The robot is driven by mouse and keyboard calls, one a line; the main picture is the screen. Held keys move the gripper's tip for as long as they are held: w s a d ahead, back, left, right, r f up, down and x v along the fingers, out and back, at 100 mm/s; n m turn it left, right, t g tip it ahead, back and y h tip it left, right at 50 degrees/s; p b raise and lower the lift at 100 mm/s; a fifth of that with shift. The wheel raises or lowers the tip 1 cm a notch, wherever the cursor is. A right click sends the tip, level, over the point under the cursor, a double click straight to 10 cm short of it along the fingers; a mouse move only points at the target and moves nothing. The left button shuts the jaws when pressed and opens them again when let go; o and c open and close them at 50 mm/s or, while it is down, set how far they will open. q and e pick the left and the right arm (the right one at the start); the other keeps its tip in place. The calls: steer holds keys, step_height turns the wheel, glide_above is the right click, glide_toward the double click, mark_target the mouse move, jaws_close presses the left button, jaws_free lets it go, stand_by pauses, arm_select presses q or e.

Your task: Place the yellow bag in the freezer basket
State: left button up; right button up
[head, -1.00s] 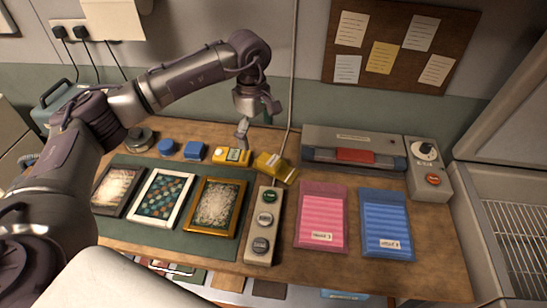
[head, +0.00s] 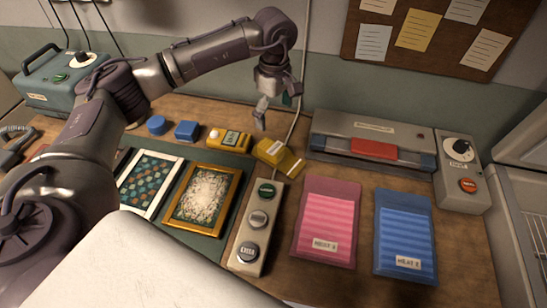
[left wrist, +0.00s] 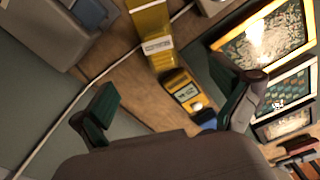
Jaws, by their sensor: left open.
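A wire rack (head: 533,215), perhaps the freezer basket, is partly visible inside a white unit at the right edge. My right gripper is not seen.
A yellow meter (head: 230,140) and blue blocks (head: 187,130) lie left of the bag. A button strip (head: 257,225), pink pouch (head: 328,220) and blue pouch (head: 405,235) lie in front. The sealer (head: 372,140) and dial box (head: 461,175) stand right. A cable hangs behind.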

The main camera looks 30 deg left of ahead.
mark_target(274, 147)
arm_select(q)
step_height(274, 147, down, 9)
steer(key=shift+w+f+p, duration=0.1)
steer(key=shift+f+p, duration=0.05)
steer(key=shift+p, duration=0.55)
steer(key=shift+w+a+f+p, duration=0.15)
steer(key=shift+f+p, duration=0.25)
steer(key=shift+f, duration=0.95)
steer(key=shift+w+a+f+p, duration=0.1)
steer(key=shift+f+p, duration=0.3)
steer(key=shift+f, duration=0.95)
steer(key=c, duration=1.2)
steer(key=shift+c, duration=0.3)
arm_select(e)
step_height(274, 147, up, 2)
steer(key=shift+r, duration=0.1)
arm_select(q)
steer(key=shift+r, duration=0.2)
